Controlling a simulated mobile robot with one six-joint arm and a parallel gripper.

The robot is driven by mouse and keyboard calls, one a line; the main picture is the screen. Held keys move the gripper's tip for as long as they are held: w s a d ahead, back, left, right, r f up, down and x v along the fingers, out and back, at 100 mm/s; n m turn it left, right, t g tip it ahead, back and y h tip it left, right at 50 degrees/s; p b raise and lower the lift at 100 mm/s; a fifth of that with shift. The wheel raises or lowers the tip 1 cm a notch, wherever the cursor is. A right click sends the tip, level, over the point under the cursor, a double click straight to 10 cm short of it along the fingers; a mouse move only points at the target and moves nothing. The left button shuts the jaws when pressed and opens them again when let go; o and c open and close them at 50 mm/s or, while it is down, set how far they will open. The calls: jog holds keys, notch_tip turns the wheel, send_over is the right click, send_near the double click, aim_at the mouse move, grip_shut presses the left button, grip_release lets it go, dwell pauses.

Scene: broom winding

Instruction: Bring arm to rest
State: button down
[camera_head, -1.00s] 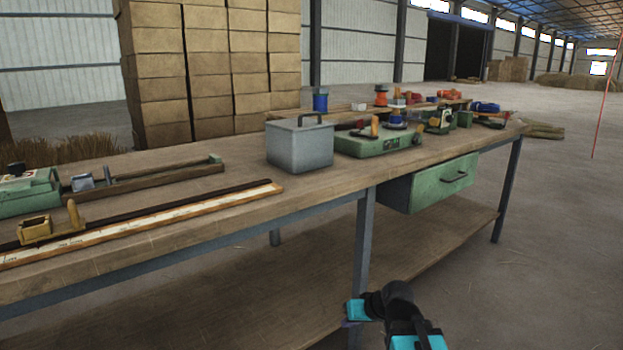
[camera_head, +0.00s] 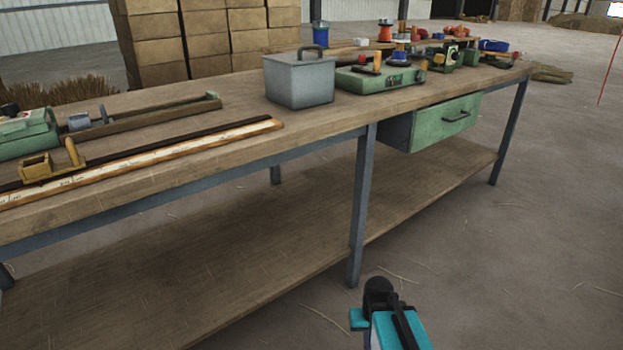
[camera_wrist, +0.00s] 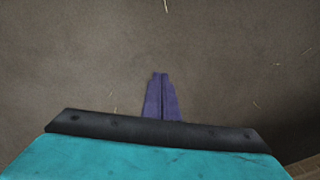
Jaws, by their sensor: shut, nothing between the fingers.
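My gripper (camera_wrist: 160,76) shows in the wrist view with its two purple fingers together and nothing between them. It points down at the bare floor. In the head view my folded arm shows low at the bottom, right of centre, in front of the workbench and apart from it. The gripper's fingers are hidden in the head view.
The long wooden workbench (camera_head: 190,187) has a lower shelf (camera_head: 240,240) and a green drawer (camera_head: 442,122). On it are a grey metal box (camera_head: 298,82), a wooden ruler (camera_head: 150,165) and several tools. The concrete floor (camera_head: 530,240) to the right is clear.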

jog(key=s+r+g+p, duration=0.2)
jog(key=s+r+p, duration=0.8)
jog(key=p, duration=0.8)
jog(key=s+r+g+p, duration=0.3)
jog(key=s+r+p, duration=0.7)
jog(key=s+p, duration=0.5)
jog(key=p, duration=0.4)
jog(key=shift+s+a, duration=0.1)
jog(key=shift+s, duration=0.05)
dwell(0.6)
